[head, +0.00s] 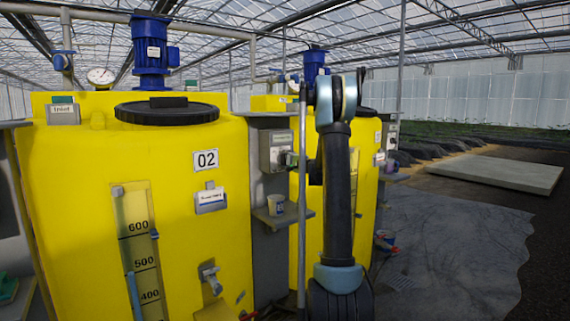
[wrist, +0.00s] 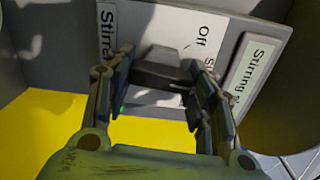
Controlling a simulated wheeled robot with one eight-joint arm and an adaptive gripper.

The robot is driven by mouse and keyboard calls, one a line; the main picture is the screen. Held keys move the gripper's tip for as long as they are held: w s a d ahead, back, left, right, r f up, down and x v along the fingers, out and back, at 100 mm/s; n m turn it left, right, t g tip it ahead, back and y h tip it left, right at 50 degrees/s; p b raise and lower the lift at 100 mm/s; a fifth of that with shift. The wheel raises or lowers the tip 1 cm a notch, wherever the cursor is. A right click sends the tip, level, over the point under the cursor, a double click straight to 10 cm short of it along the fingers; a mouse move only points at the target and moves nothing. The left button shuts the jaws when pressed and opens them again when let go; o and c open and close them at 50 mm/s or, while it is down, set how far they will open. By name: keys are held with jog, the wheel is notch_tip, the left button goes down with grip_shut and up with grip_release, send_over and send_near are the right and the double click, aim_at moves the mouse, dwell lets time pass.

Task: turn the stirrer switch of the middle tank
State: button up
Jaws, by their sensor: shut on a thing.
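The yellow tank marked 02 (head: 85,210) fills the left of the head view. To its right, a grey switch box (head: 272,138) sits on a grey panel. In the wrist view its pale plate (wrist: 222,30) reads "Off", with part of another word below. The dark switch knob (wrist: 160,72) sits between my fingers. My gripper (wrist: 160,82) is shut on the knob, one finger at each side. In the head view my gripper (head: 291,159) is at the box's lower right, small and partly hidden by my arm.
A small shelf with a cup (head: 276,205) is below the box. A grey vertical pipe (head: 302,220) stands close to my arm. Another yellow tank (head: 312,230) is behind my arm. Paved floor (head: 450,250) lies open at the right.

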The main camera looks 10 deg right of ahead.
jog(key=m, duration=0.4)
jog(key=shift+d+f+m, duration=0.1)
jog(key=shift+f+m, duration=0.1)
jog(key=shift+m, duration=1.7)
jog(key=o, duration=1.1)
jog(key=shift+f, duration=0.1)
jog(key=v, duration=1.2)
